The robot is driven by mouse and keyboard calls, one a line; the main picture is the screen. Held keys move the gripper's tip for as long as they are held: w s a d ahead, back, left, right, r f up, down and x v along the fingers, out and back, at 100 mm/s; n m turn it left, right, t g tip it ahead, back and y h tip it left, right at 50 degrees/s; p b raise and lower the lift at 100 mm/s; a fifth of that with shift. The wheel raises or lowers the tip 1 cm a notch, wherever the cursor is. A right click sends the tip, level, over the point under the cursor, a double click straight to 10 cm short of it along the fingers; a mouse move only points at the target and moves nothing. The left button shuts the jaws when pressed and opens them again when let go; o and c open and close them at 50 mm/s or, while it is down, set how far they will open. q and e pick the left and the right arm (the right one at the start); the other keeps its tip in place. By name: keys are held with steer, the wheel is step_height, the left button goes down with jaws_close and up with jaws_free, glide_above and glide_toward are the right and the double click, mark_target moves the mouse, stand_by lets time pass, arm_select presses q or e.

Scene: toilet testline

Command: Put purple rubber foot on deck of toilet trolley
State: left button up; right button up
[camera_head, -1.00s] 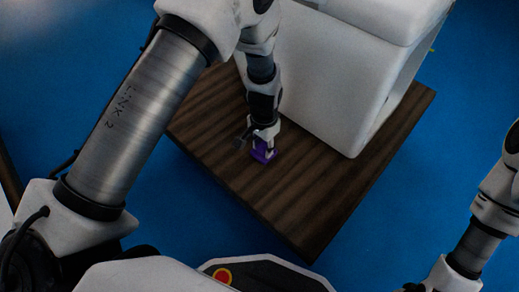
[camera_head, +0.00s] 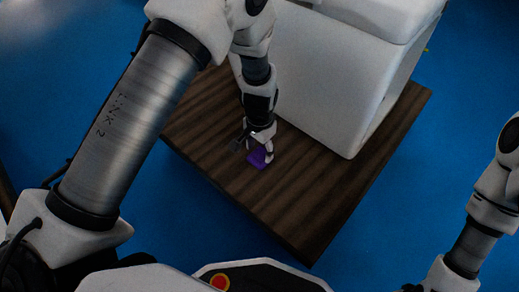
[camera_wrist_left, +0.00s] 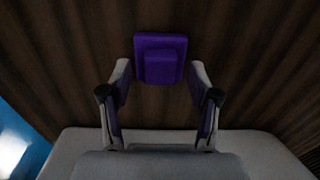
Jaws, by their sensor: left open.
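The purple rubber foot (camera_head: 259,158) lies on the dark wooden deck of the toilet trolley (camera_head: 300,205), in front of the white toilet. In the left wrist view the foot (camera_wrist_left: 160,58) is a square purple block with a raised middle, just beyond and between the fingertips. My left gripper (camera_head: 262,146) is open just above the foot, and its spread fingers (camera_wrist_left: 160,85) show on either side with a gap to it. My right arm is at the right edge, and its gripper is out of view.
The white toilet (camera_head: 325,85) stands on the back part of the deck, close to my left wrist. Bare deck lies in front and to the right of the foot. Blue floor (camera_head: 400,200) surrounds the trolley.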

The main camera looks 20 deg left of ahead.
mark_target(260, 153)
arm_select(q)
step_height(260, 153, up, 11)
steer(key=p, duration=0.5)
steer(key=shift+n+y, duration=0.3)
steer(key=shift+n, duration=0.5)
steer(key=s+a+f, duration=0.1)
steer(key=s+f, duration=0.2)
steer(key=s+a+f, duration=0.1)
steer(key=s+f, duration=0.2)
steer(key=f, duration=0.1)
steer(key=s+a+f, duration=0.1)
steer(key=s+f, duration=0.2)
steer(key=shift+s+a+f, duration=0.15)
steer(key=shift+s+a, duration=0.05)
steer(key=shift+a, duration=0.15)
steer(key=s+a+f+n, duration=0.1)
steer(key=s+f, duration=0.1)
steer(key=s, duration=0.6)
steer(key=s+f+n, duration=0.1)
steer(key=s+f, duration=0.2)
steer(key=s, duration=0.5)
steer(key=shift+s+a+f+n, duration=0.2)
steer(key=shift+a+f+n, duration=0.1)
steer(key=shift+a+f, duration=0.05)
